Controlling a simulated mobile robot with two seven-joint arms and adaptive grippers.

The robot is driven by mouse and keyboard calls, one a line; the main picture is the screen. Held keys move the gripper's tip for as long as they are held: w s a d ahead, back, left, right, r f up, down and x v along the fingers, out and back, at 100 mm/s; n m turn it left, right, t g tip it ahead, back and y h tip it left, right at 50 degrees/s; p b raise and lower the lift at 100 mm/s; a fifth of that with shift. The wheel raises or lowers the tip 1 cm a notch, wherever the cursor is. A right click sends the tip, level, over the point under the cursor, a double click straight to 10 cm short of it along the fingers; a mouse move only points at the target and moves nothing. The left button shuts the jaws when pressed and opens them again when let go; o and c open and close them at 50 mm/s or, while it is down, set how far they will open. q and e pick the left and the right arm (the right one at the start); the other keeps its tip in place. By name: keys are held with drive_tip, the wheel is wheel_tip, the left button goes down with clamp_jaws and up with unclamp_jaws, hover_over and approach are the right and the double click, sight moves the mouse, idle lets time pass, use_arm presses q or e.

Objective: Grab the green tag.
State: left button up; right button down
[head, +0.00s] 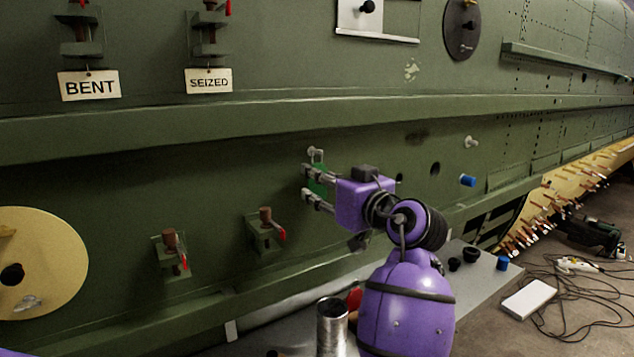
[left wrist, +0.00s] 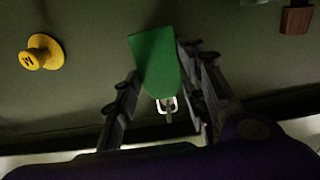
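The green tag (head: 319,183) hangs from a small metal hook (head: 316,154) on the green fuselage side, partly hidden by my left gripper in the head view. My left gripper (head: 310,184) is open, with one finger above the other and the tag showing between them. In the left wrist view the green tag (left wrist: 156,60) is a plain rounded plate, with a metal ring at its narrow end. The fingers of the left gripper (left wrist: 158,70) stand on either side of it; I cannot tell whether either touches it. My right gripper is not in view.
Clamps with red handles (head: 267,230) stick out from the skin at left. White tags read BENT (head: 89,86) and SEIZED (head: 209,81). A blue plug (head: 467,181) is at right. A yellow knob (left wrist: 42,52) shows in the wrist view.

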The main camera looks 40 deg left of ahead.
use_arm(q)
drive_tip(key=shift+c, duration=1.2)
drive_tip(key=shift+r, duration=0.1)
